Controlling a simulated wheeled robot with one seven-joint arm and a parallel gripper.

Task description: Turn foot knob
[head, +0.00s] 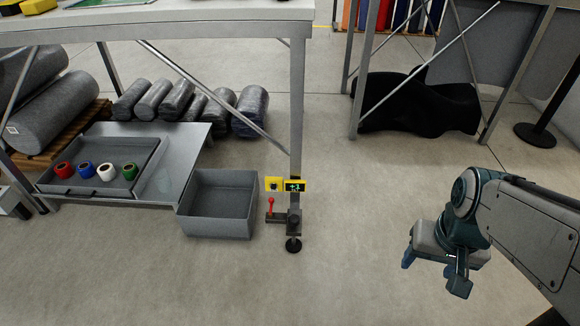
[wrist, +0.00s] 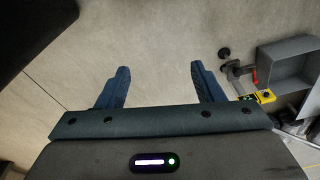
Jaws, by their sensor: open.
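The table leg (head: 297,120) ends in a dark round foot (head: 293,245) on the floor. Just above it is a dark knob-like fitting (head: 293,222), with a red-handled lever (head: 270,206) to its left. A yellow panel (head: 273,184) with a black dial and a display (head: 294,185) reading about "+3" sits on the leg above. In the wrist view the foot (wrist: 224,53), red lever (wrist: 254,76) and yellow panel (wrist: 265,96) lie right of the fingers. My gripper (head: 433,274) is open and empty, right of the leg and well apart from it; it also shows in the wrist view (wrist: 160,68).
A grey open bin (head: 218,229) stands left of the leg. Farther left, a tray (head: 85,186) holds red, blue, white and green rolls. Wrapped rolls (head: 252,110) lie behind. A black draped heap (head: 420,104) lies under another table. Floor between leg and gripper is clear.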

